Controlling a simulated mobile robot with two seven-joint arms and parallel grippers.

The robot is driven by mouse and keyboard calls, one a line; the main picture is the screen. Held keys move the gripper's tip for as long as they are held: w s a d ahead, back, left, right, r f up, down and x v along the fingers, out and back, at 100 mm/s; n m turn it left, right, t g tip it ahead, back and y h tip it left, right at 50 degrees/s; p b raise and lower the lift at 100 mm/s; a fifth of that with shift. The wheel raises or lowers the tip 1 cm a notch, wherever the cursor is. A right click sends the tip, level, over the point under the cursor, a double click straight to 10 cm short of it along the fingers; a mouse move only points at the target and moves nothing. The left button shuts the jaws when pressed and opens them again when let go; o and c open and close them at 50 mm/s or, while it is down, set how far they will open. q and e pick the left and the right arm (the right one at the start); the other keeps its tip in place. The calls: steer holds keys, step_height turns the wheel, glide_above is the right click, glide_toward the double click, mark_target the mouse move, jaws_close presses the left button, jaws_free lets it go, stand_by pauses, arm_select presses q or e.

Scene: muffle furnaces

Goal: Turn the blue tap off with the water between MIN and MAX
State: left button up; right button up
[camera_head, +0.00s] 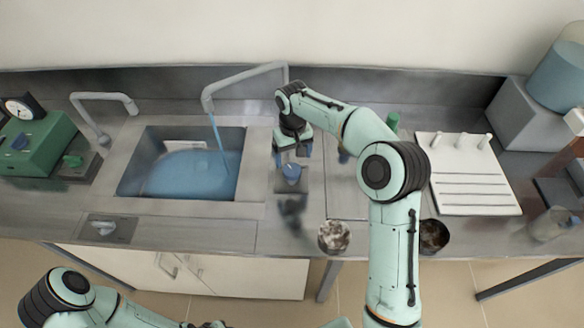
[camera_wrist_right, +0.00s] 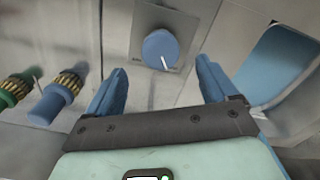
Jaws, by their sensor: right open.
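The blue tap knob (camera_head: 291,172) sits on a grey plate right of the sink. It shows in the right wrist view (camera_wrist_right: 160,48) with a white pointer line toward its lower right. My right gripper (camera_head: 292,155) is open above the knob. In the wrist view its blue fingers (camera_wrist_right: 160,80) are spread, with the knob ahead between them and apart from both. A stream (camera_head: 217,135) runs from the curved spout (camera_head: 240,77) into blue water (camera_head: 185,175) in the sink (camera_head: 130,192). MIN and MAX are not readable. My left arm shows at bottom left; its gripper is unclear.
A blue valve (camera_wrist_right: 53,100) and a green valve (camera_wrist_right: 14,90) stand left of the knob in the wrist view. A white pegged board (camera_head: 470,190) lies to the right. Two dark-mouthed round pots (camera_head: 334,237) (camera_head: 434,236) stand near the front edge.

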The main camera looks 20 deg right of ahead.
mark_target(292, 170)
step_height(292, 170, down, 6)
steer(key=shift+w+f, duration=0.15)
steer(key=shift+f, duration=0.05)
steer(key=c, duration=1.1)
steer(key=shift+o, duration=0.2)
